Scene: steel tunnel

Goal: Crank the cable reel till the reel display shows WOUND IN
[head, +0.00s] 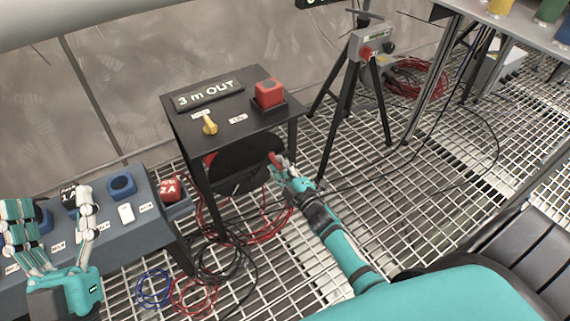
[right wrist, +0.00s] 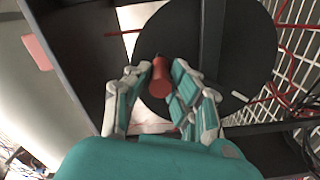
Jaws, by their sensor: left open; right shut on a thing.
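The cable reel is a black disc (head: 240,164) under a dark stand (head: 227,122); the disc also fills much of the right wrist view (right wrist: 240,60). The reel display (head: 209,95) on the stand top reads "3 m OUT". A red crank handle (right wrist: 161,78) sticks out from the disc's face. My right gripper (head: 278,166) is shut on this handle, its fingers on either side of it in the right wrist view (right wrist: 160,92). My left gripper (head: 45,220) is open and empty above the blue-grey console at the far left.
The stand top has a yellow knob (head: 209,125) and a red block (head: 269,93). The blue-grey console (head: 120,232) carries several items. A tripod with a grey box (head: 371,46) stands behind. Loose cables (head: 225,262) lie on the grating by the stand.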

